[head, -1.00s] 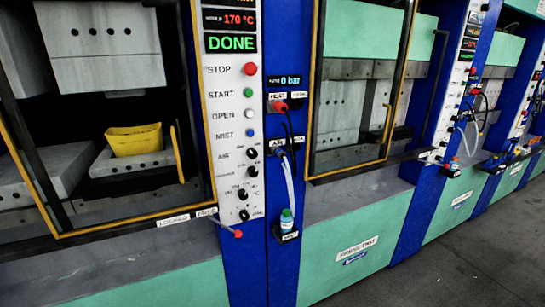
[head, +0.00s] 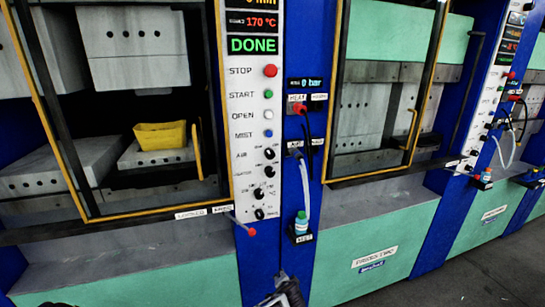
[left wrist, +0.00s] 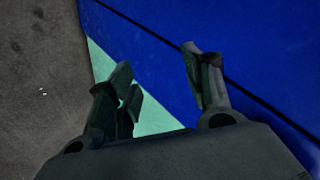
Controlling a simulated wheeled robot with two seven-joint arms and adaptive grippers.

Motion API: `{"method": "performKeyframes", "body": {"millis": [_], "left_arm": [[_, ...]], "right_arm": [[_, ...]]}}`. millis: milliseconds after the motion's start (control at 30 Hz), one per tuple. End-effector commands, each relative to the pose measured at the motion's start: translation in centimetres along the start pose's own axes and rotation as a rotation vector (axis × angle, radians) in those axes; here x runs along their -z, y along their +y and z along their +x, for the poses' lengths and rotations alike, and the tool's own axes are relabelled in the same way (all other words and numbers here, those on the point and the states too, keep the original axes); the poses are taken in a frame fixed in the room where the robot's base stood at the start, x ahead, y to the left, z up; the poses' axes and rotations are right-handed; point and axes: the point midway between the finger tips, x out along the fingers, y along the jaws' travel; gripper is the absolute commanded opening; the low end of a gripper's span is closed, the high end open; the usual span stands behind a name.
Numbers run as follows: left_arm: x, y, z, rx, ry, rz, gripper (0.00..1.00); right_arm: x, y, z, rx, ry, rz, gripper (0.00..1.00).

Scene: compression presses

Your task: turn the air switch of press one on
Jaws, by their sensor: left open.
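The air switch (head: 269,154) is a small black knob beside the word AIR on the white control panel (head: 243,190) of the left press, which I take as press one. Its exact setting is too small to read. My left gripper (head: 287,285) shows at the bottom edge of the head view, well below the knob and apart from it. In the left wrist view the left gripper (left wrist: 160,68) is open and empty, its two fingers apart in front of blue and green press surfaces. My right gripper is not in view.
Red, green, white and blue buttons sit above the knob, and more black knobs below. A red-tipped lever (head: 250,231) sticks out under the panel. A bottle (head: 301,223) and a hose stand right of it. A yellow part (head: 160,136) lies inside the open left press.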

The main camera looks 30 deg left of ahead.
Motion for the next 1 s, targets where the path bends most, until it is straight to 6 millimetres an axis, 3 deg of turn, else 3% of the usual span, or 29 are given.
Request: {"method": "performKeyframes", "body": {"millis": [33, 200, 500, 733, 900, 1000], "left_arm": [[2.5, -1.8, -1.2, 0.037, 0.027, -0.016, 0.51], [8.8, -7.1, -5.7, 0.153, 0.098, -0.078, 0.51], [17.1, -15.8, -15.9, 0.347, 0.232, -0.239, 0.51], [20.6, -21.9, -25.2, 0.478, 0.341, -0.406, 0.51], [21.6, -25.7, -32.0, 0.554, 0.420, -0.544, 0.51], [21.5, -27.2, -35.1, 0.584, 0.455, -0.615, 0.51]], "right_arm": [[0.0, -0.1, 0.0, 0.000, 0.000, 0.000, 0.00], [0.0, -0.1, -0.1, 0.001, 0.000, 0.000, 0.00], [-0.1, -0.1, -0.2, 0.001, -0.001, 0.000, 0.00], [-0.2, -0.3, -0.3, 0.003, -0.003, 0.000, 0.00], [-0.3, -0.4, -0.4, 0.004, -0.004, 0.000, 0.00], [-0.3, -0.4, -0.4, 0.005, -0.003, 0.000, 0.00]]}}
